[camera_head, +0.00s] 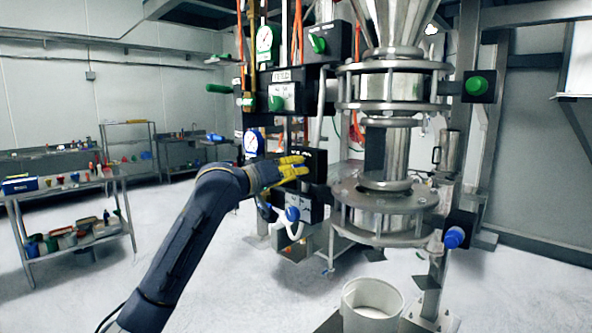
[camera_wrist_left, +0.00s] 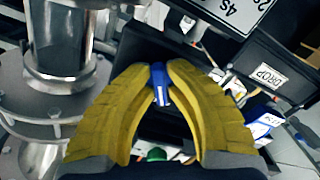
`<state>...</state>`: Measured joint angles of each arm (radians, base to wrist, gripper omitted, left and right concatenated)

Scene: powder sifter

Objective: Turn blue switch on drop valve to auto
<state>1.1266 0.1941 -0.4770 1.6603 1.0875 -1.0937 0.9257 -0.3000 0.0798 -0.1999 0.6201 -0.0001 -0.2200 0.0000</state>
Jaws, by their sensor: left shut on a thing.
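My left gripper (camera_head: 303,166) has yellow fingers and reaches the front of a black box (camera_head: 316,163) beside the steel valve column. In the left wrist view the gripper's fingers (camera_wrist_left: 160,78) are closed around a small blue switch (camera_wrist_left: 160,88) with a white mark, mounted on a black box. In the head view the fingers hide this switch. A label reading DROP (camera_wrist_left: 272,77) is on a black panel to the right in the wrist view. I cannot read the switch's position. My right gripper is in neither view.
Below the gripper is another blue knob (camera_head: 292,213) on a white-faced box. The flanged column (camera_head: 384,205) stands close on the right, over a white bucket (camera_head: 371,305).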

